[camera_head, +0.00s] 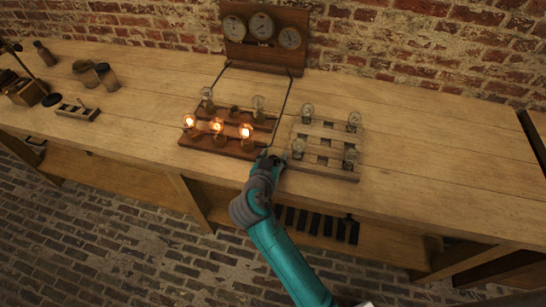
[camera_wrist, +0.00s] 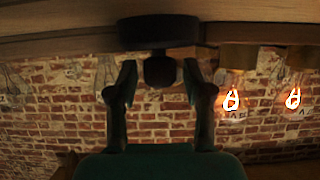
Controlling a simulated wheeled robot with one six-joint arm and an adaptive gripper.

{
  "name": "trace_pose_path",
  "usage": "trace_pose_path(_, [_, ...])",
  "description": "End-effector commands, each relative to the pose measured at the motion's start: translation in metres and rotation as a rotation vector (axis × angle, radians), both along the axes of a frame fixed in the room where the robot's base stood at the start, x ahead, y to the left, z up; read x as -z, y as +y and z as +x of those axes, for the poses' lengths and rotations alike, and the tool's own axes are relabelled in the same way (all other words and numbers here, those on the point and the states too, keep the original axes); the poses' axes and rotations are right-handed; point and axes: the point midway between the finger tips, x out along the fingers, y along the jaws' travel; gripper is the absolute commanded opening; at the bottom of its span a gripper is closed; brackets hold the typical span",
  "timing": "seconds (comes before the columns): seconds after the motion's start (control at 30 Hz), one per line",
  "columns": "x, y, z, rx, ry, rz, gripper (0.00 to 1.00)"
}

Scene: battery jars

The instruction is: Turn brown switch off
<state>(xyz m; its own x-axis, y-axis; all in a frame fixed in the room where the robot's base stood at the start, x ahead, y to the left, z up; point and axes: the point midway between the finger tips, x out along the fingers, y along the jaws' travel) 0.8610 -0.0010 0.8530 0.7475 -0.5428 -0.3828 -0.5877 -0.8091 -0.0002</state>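The brown wooden board (camera_head: 193,142) holds several bulbs, and its front row (camera_head: 217,126) is lit orange. My gripper (camera_head: 268,158) is at the front right corner of this board, beside the pale board (camera_head: 325,171). In the wrist view, a dark round knob (camera_wrist: 159,70) on a dark disc base (camera_wrist: 160,30) lies between the two fingertips of my gripper (camera_wrist: 160,82). The fingers are apart, with a visible gap on each side of the knob. In the head view, my gripper hides this knob. I cannot tell the switch's position.
The pale board carries several unlit bulbs (camera_head: 354,119). A gauge panel (camera_head: 262,40) stands behind, joined to the brown board by dark rods (camera_head: 285,98). Jars (camera_head: 86,72) and a small block (camera_head: 78,112) sit at left. The right of the table (camera_head: 440,140) is clear.

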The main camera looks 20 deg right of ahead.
Motion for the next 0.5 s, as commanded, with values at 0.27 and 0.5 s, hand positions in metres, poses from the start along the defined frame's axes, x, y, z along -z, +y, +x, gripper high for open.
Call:
trace_pose_path(0.27, [0.0,0.0,-0.0001,0.0,0.0,0.0,0.0])
trace_pose_path(0.5, [0.0004,-0.0006,-0.0005,-0.025,0.002,-0.001,0.0])
